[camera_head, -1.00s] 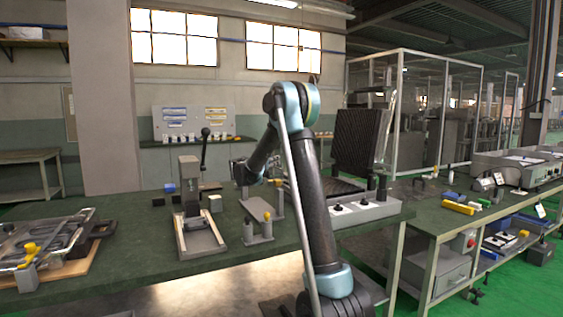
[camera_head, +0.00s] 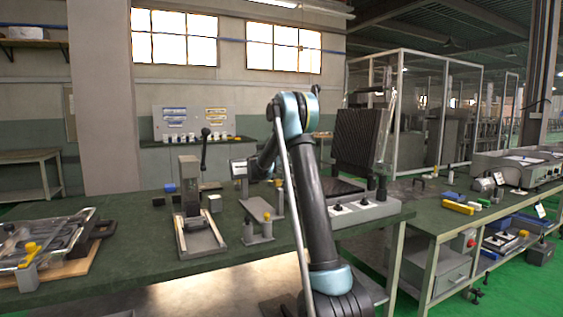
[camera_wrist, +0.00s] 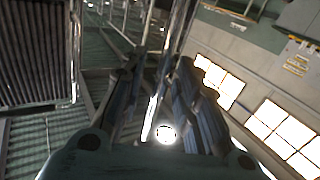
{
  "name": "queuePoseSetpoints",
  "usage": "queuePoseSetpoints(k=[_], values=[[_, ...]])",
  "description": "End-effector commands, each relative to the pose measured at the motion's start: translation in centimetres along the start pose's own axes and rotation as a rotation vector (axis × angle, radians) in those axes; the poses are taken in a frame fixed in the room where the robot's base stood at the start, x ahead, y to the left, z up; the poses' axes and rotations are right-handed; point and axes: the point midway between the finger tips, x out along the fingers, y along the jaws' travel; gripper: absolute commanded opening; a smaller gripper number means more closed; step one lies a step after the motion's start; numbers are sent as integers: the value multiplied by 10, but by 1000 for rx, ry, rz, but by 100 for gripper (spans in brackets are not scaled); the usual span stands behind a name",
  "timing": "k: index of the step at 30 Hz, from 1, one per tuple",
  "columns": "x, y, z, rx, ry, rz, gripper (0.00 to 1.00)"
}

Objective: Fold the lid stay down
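The black ribbed lid (camera_head: 357,138) stands raised at the back of the heating unit (camera_head: 362,211), right of my arm. A thin pale bar (camera_head: 390,128), which looks like the lid stay, runs along its right side. In the wrist view the ribbed lid (camera_wrist: 32,55) fills the upper left. My gripper (camera_wrist: 158,75) has its two dark fingers apart. A shiny narrow strip (camera_wrist: 181,25) shows beyond and between them; I cannot tell whether it is the stay or whether the fingers touch it. My arm hides the gripper in the head view.
A lever press (camera_head: 194,210) and a small grey stand (camera_head: 260,212) are on the green bench left of my arm. A clear-covered tray (camera_head: 45,240) lies at far left. A second bench with yellow and blue parts (camera_head: 458,207) is at right.

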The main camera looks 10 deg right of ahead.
Motion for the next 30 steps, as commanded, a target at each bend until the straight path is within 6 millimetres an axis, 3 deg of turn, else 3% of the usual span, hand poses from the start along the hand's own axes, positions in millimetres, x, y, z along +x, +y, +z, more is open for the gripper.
queuePoseSetpoints(k=[1, 4, 30], values=[[0, 0, 0, 0, 0, 0, 20], [0, 0, 0, 0, 0, 0, 0], [-2, -5, 0, 14, -20, -8, 0]])
